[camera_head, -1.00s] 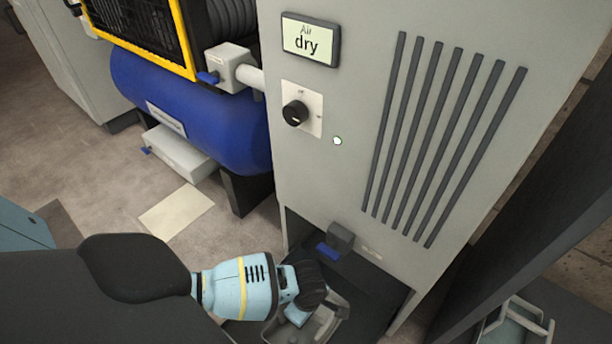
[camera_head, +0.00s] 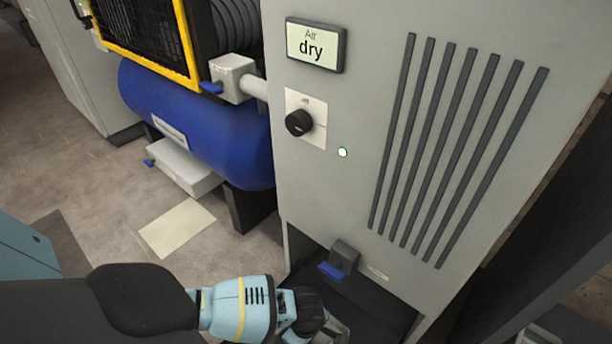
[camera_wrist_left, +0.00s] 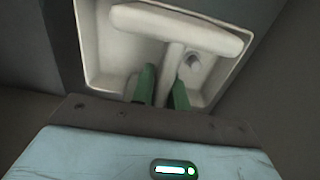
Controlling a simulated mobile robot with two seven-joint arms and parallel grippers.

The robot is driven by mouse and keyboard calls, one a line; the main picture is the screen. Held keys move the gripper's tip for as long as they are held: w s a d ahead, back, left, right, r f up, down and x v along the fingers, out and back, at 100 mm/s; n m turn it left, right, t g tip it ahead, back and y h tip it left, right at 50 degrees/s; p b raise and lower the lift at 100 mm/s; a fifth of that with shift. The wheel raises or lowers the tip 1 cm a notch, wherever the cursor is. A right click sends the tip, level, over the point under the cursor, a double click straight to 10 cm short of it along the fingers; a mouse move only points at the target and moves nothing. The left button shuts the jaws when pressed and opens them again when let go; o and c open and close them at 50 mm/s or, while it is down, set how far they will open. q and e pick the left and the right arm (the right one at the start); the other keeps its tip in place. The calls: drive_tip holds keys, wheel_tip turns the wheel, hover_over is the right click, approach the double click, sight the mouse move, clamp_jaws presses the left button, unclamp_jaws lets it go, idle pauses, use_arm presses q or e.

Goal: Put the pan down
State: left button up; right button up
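The pan is a pale grey shallow tray with a T-shaped handle bar. In the left wrist view the pan (camera_wrist_left: 92,40) fills the top middle, and the green fingertips of my left gripper (camera_wrist_left: 163,88) close on the stem of its handle. In the head view only a bit of the pan (camera_head: 339,331) shows at the bottom edge, below the cabinet's dark lower recess; my left gripper (camera_head: 308,318) is partly cut off there. I cannot tell whether the pan rests on anything. My right gripper is not in view.
The grey dryer cabinet (camera_head: 345,200) stands ahead, with a display (camera_head: 314,45) reading "Air dry", a black knob (camera_head: 299,122) and a blue-levered valve (camera_head: 341,262) low down. A blue tank (camera_head: 195,125) stands left. A pale sheet (camera_head: 177,227) lies on the floor.

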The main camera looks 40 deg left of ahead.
use_arm(q)
drive_tip(key=o, duration=0.3)
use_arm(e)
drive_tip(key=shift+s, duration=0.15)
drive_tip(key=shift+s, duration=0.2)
